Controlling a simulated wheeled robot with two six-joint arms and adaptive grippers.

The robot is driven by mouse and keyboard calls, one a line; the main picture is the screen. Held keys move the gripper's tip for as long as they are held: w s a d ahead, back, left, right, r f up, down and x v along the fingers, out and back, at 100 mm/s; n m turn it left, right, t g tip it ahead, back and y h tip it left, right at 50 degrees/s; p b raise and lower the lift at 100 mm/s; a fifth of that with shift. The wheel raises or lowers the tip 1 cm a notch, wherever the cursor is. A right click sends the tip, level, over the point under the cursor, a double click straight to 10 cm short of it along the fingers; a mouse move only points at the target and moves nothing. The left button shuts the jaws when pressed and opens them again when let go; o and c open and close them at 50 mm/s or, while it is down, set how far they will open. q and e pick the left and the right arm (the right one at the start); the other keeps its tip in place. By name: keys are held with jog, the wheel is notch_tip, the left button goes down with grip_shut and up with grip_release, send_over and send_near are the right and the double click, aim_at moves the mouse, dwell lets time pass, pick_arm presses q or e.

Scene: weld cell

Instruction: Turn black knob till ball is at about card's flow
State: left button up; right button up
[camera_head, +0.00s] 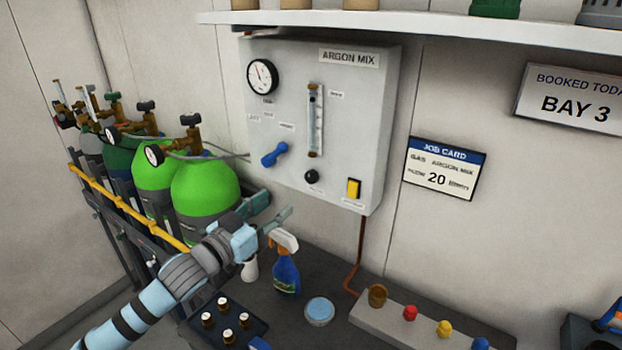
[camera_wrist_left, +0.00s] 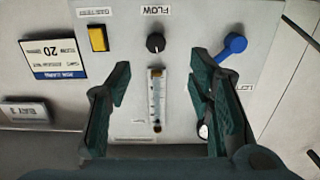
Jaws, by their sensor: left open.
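The black knob (camera_head: 312,176) sits low on the grey ARGON MIX panel (camera_head: 375,130), under the upright flow tube (camera_head: 316,120). It also shows in the left wrist view (camera_wrist_left: 155,42), which is upside down, under the label FLOW. The ball in the tube is too small to place against the scale. The job card (camera_head: 441,168) on the wall reads argon mix, flow 20. My left gripper (camera_head: 278,222) is open and empty, below and in front of the panel. In the wrist view its fingers (camera_wrist_left: 163,80) stand apart to either side of the tube, clear of the knob.
A blue lever (camera_head: 273,154) sits left of the knob and a yellow switch (camera_head: 353,188) right of it. A spray bottle (camera_head: 285,270) stands on the bench just below my gripper. Green gas cylinders (camera_head: 203,190) stand at left. A shelf (camera_head: 430,28) juts out above the panel.

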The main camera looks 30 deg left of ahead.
pick_arm(q)
jog(key=b, duration=0.1)
send_near(309, 179)
jog(key=w, duration=0.5)
jog(key=w+d, duration=0.1)
jog(key=w, duration=0.2)
jog(key=shift+w+d+f, duration=0.1)
jog(key=shift+d+f, duration=0.05)
jog(key=shift+f, duration=0.1)
jog(key=shift+w, duration=0.3)
jog(key=shift+s+r, duration=0.2)
jog(key=shift+s, duration=0.1)
jog(key=shift+c, duration=1)
grip_shut()
pick_arm(e)
jog(key=shift+s+f, duration=0.8)
jog(key=shift+f, duration=0.15)
